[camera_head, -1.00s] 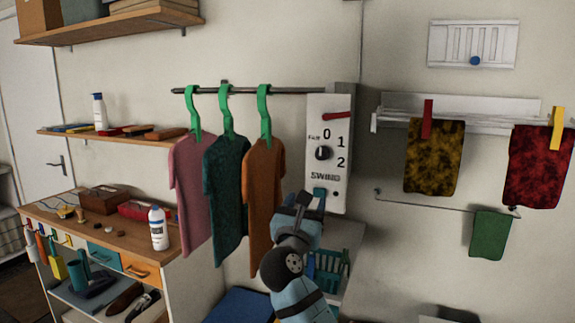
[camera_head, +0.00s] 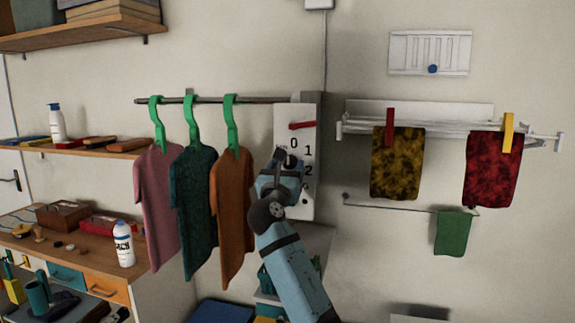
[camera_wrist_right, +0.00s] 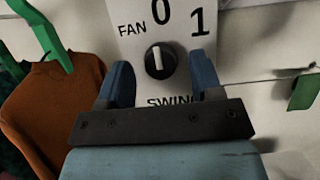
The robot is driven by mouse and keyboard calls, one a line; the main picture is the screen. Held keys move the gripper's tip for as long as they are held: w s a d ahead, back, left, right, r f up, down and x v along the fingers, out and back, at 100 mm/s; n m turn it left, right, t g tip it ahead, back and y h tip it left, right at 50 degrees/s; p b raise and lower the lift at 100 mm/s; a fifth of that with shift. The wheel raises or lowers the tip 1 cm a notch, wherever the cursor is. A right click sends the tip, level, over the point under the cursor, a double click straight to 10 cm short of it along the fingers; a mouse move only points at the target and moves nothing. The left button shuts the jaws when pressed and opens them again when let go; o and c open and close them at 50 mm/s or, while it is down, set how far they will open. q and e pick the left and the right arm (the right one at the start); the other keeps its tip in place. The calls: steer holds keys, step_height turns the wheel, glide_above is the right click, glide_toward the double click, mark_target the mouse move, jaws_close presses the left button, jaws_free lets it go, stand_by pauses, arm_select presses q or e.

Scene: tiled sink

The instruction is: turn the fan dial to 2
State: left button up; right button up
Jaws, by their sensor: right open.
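The fan dial (camera_wrist_right: 160,61) is a round black knob with a pale mark that stands nearly upright in the right wrist view. It sits on a white panel (camera_head: 295,125) marked FAN, 0, 1, 2 and SWING. My right gripper (camera_wrist_right: 161,78) is open, its two blue fingers on either side of the dial's lower part in that view, with gaps between. I cannot tell how far off the panel they are. In the head view my right gripper (camera_head: 280,163) covers much of the dial and the lettering. My left gripper is not in view.
Shirts on green hangers, the nearest an orange shirt (camera_head: 232,200), hang just left of the panel. A red lever (camera_head: 302,125) is above the dial. A drying rack (camera_head: 450,128) with cloths is at the right. Bare wall lies between panel and rack.

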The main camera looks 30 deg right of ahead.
steer(key=shift+w+d+r, duration=0.2)
steer(key=shift+w+d, duration=0.15)
steer(key=shift+d, duration=0.05)
steer(key=c, duration=0.9)
steer(key=shift+o, duration=0.2)
